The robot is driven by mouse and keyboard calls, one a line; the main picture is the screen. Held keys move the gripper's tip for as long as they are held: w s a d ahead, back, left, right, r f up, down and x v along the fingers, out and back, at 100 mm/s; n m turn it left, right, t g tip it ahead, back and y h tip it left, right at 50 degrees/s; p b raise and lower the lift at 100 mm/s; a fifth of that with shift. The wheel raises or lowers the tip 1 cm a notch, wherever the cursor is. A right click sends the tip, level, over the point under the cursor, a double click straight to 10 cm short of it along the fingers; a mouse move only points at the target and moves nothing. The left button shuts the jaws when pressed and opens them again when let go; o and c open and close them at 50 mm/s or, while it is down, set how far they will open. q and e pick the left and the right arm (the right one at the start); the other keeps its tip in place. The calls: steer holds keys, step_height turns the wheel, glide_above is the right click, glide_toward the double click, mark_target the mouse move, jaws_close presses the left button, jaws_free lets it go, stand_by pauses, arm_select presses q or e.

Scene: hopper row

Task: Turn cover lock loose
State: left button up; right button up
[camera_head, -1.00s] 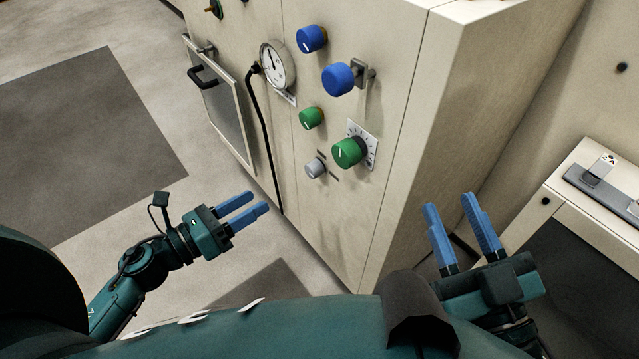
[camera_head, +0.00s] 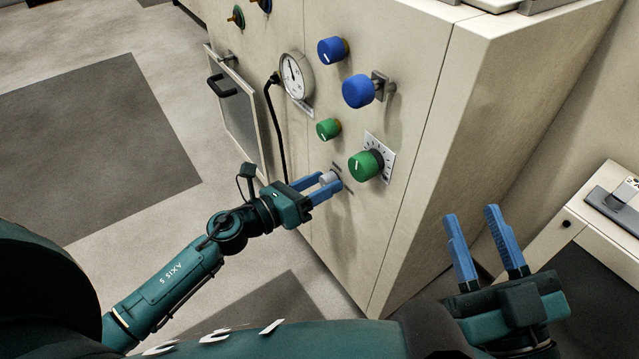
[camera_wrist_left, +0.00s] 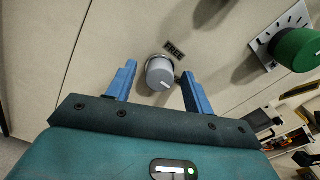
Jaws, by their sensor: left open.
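The cover lock appears to be the small grey knob (camera_head: 329,178) low on the cabinet front. It shows in the left wrist view (camera_wrist_left: 160,73) with a label reading "FREE" (camera_wrist_left: 174,48) beside it and another dark label partly hidden behind a finger. My left gripper (camera_head: 326,188) is open, with its blue fingers on either side of the grey knob. In the left wrist view a gap shows between the left finger and the knob; the right finger is closer to it. My right gripper (camera_head: 480,232) is open and empty, right of the cabinet's front face.
A green knob with a dial (camera_head: 366,164) sits right of the grey knob, with a smaller green knob (camera_head: 328,129) above. Blue knobs (camera_head: 358,91) and a gauge (camera_head: 296,76) are higher up. A black cable (camera_head: 274,125) and a handled door (camera_head: 236,108) are to the left.

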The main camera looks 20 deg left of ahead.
arm_select(q)
steer(key=shift+c, duration=0.2)
steer(key=c, duration=0.9)
steer(key=shift+c, duration=0.2)
